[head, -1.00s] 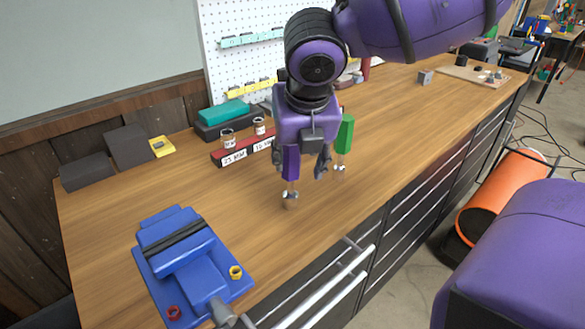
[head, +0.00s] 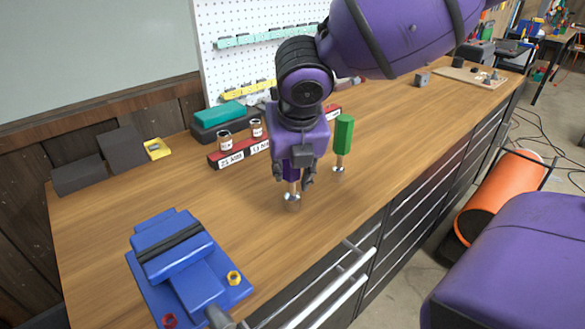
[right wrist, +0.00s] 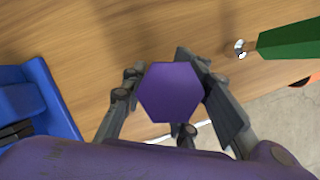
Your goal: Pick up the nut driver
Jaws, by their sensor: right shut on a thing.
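A nut driver with a purple six-sided handle (right wrist: 171,92) stands upright on the bench, its metal socket end (head: 292,197) showing below my fingers. My right gripper (head: 293,179) is above it, pointing down, and is shut on the purple handle. In the right wrist view the fingers lie on both sides of the handle, which I see end-on. A second nut driver with a green handle (head: 343,135) stands upright to the right of the gripper, apart from it. It also shows at the upper right in the right wrist view (right wrist: 290,40). My left gripper is not in view.
A blue vise (head: 178,250) stands at the front left, with a yellow nut (head: 234,278) and a red nut (head: 169,320) on its base. A red labelled rack (head: 228,157) with small jars is behind the gripper. The bench to the right is mostly clear.

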